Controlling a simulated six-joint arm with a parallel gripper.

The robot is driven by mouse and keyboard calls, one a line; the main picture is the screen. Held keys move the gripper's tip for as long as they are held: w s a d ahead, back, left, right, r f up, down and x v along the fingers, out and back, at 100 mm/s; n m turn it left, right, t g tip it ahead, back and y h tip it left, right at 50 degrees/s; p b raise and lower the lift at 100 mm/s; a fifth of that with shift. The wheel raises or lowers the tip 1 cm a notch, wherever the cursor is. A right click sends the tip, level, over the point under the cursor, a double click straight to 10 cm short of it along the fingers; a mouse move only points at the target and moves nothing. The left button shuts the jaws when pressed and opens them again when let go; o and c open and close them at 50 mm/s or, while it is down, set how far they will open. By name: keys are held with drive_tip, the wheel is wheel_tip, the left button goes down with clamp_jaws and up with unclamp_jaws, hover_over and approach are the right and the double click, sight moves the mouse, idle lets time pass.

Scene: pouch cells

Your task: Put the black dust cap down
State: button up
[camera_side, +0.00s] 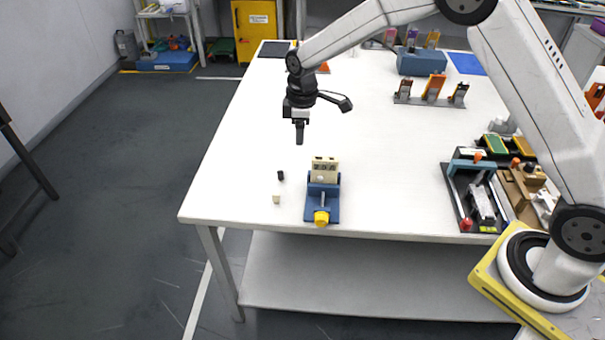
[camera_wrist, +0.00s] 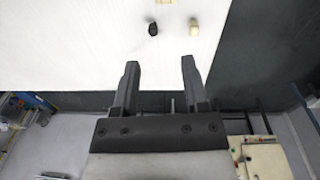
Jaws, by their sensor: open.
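A small black dust cap (camera_side: 281,175) lies on the white table near its front left part. It also shows in the wrist view (camera_wrist: 153,29), ahead of the fingertips. A cream cap (camera_side: 276,199) lies a little nearer the front edge and shows beside the black one in the wrist view (camera_wrist: 194,27). My gripper (camera_side: 299,140) is above the table, behind the black cap in the side view and apart from it. In the wrist view its two fingers (camera_wrist: 160,63) are spread with nothing between them.
A blue vise (camera_side: 322,204) with a yellow knob holds a beige block (camera_side: 325,170) with openings, right of the caps. A dark fixture tray (camera_side: 474,198) stands at the right. A rack with orange pieces (camera_side: 432,91) stands farther back. The table's left side is mostly clear.

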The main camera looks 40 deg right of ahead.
drive_tip(key=s+d+r+m+t, duration=0.1)
drive_tip(key=s+m, duration=0.4)
drive_tip(key=s, duration=0.7)
drive_tip(key=s+d+r+m, duration=0.2)
drive_tip(key=s+d+m, duration=0.1)
drive_tip(key=s, duration=1)
drive_tip(key=shift+s+d+m+t, duration=0.25)
drive_tip(key=shift+m+t, duration=0.15)
drive_tip(key=shift+m, duration=0.5)
drive_tip(key=shift+c, duration=0.2)
